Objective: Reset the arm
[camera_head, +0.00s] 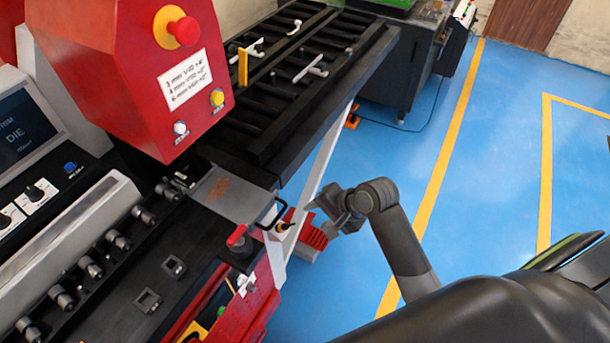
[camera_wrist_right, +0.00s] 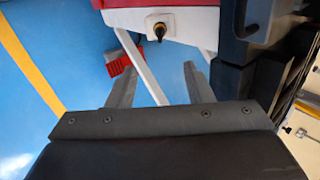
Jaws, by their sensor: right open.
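My right arm (camera_head: 400,240) reaches in from the lower right in the head view. My right gripper (camera_head: 325,213) is beside the right edge of the red and black machine, over the blue floor. In the right wrist view its two fingers (camera_wrist_right: 155,88) stand apart with nothing between them. A black knob (camera_wrist_right: 159,32) on a light panel of the machine lies ahead of the fingers, apart from them. My left gripper is not in the head view.
The busbar bender's red head (camera_head: 130,70) has a red button (camera_head: 184,31). A black slatted table (camera_head: 300,90) extends behind it. A black handle (camera_head: 274,214) and a red-tipped lever (camera_head: 237,236) sit near my right gripper. A red slatted object (camera_wrist_right: 119,62) is low by a white leg. Blue floor (camera_head: 480,200) lies free at right.

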